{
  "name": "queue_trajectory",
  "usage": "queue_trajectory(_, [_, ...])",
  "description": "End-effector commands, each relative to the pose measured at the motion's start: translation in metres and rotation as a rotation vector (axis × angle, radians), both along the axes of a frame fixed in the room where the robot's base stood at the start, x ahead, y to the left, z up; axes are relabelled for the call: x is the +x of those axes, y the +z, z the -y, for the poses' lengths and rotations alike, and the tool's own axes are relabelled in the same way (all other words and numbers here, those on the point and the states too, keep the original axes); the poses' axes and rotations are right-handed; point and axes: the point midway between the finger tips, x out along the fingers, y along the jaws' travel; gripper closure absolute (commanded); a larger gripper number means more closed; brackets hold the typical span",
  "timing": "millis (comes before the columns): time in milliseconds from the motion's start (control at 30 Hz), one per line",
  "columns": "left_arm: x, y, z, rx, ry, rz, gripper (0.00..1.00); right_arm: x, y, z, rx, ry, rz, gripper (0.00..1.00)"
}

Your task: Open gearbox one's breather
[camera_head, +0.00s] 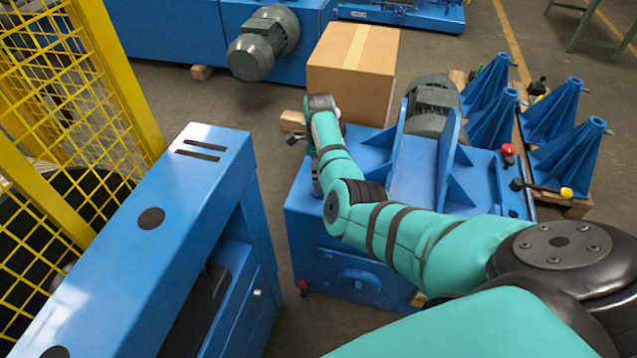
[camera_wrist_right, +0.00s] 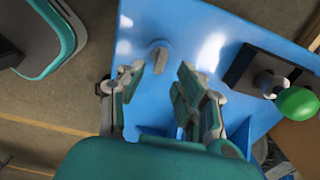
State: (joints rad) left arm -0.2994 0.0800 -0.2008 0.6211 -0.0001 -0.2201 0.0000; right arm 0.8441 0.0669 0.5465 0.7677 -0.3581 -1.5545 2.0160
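The blue gearbox housing (camera_head: 350,235) stands in the middle of the head view, partly behind my right arm. In the right wrist view its blue top (camera_wrist_right: 220,20) carries a small grey fitting (camera_wrist_right: 160,57) with a short flat tab, which looks like the breather. My right gripper (camera_wrist_right: 161,70) is open, with one finger on each side and the fitting just beyond the fingertips. I see no contact with it. In the head view my right arm hides the fitting, and the fingers cannot be made out clearly. My left gripper is in neither view.
A green ball knob (camera_wrist_right: 298,103) sits on a dark block right of the fitting. Red (camera_head: 508,150) and yellow (camera_head: 567,192) knobs are at the housing's right. A cardboard box (camera_head: 352,65) stands behind. A blue machine (camera_head: 180,215) and yellow fence (camera_head: 120,80) are left.

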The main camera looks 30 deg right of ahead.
Motion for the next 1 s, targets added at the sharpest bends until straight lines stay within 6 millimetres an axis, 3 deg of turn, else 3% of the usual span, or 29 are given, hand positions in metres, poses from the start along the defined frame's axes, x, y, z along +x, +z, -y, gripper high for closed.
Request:
queue_trajectory(100, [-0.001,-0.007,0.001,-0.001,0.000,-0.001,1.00,0.000,-0.025,0.000,0.001,0.001,-0.002,0.65])
queue_trajectory(300, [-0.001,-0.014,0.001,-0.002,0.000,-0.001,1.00,0.000,-0.048,0.001,0.000,0.000,0.000,0.65])
queue_trajectory(667, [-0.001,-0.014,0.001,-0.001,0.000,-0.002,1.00,0.000,-0.053,0.000,0.000,0.000,0.001,0.65])
queue_trajectory(933, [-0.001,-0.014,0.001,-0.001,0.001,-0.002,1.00,0.000,-0.053,0.000,-0.001,0.001,0.001,0.97])
queue_trajectory(1000, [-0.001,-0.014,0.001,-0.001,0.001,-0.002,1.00,0.000,-0.053,0.000,-0.001,0.001,0.001,1.00])
